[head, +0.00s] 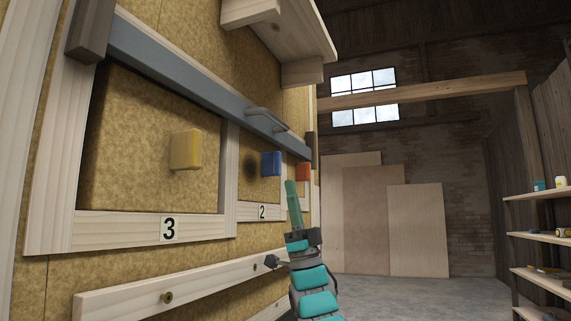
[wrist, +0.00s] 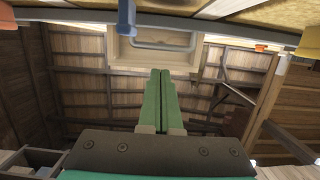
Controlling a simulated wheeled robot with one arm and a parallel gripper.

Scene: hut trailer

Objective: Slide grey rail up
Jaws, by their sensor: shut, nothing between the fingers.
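The grey rail (head: 180,72) runs along the wall panel above the numbered openings, and recedes to the right between two dark wooden end blocks. A grey bar handle (head: 266,119) sits on its far half. My gripper (head: 290,183) is upright below and to the right of the handle, apart from it in the picture. In the wrist view, its green fingers (wrist: 160,73) are together and empty. The handle (wrist: 160,46) shows just beyond the fingertips there, with the rail (wrist: 70,16) across the top. The depth gap between fingertips and handle is unclear.
Yellow (head: 186,149), blue (head: 270,163) and red (head: 303,172) blocks stick out from the panel below the rail. A wooden shelf (head: 285,30) juts out above. Open floor lies to the right.

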